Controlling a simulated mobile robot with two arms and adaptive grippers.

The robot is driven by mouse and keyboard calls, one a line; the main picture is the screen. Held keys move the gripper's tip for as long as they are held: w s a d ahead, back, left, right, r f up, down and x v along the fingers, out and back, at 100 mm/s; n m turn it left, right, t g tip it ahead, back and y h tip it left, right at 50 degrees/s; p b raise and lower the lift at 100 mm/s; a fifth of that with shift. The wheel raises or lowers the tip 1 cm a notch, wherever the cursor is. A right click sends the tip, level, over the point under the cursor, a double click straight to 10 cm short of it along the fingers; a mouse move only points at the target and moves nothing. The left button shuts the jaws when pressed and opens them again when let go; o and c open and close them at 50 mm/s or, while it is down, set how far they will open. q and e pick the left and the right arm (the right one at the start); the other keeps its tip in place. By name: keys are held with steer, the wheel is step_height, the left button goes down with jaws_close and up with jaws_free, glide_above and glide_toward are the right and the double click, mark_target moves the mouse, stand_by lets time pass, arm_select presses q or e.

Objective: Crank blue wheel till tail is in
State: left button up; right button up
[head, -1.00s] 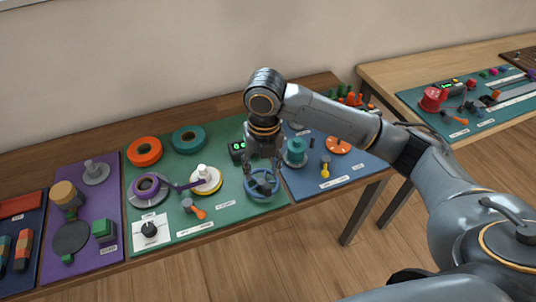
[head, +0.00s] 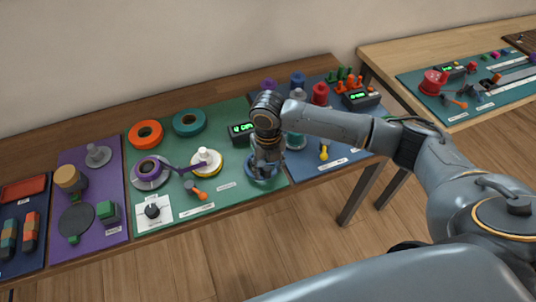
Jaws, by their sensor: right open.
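The blue wheel (head: 278,179) lies flat near the front right of the green board and is mostly hidden behind my right gripper. My right gripper (head: 263,172) is open and points down over the wheel; whether its fingers touch the handle is hidden. A purple spool (head: 147,168) stands on the left of the green board. A purple strip (head: 180,170) runs from it toward a white and yellow reel (head: 206,165). The strip's far end is too small to tell. My left gripper is out of view.
A display (head: 242,128) with green digits stands behind my right wrist. Orange (head: 145,134) and teal (head: 189,123) rings lie at the back of the green board (head: 232,199). An orange-handled lever (head: 196,190) sits in front. A blue board (head: 335,165) adjoins on the right.

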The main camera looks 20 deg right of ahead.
steer(key=shift+f, duration=0.8)
jaws_close()
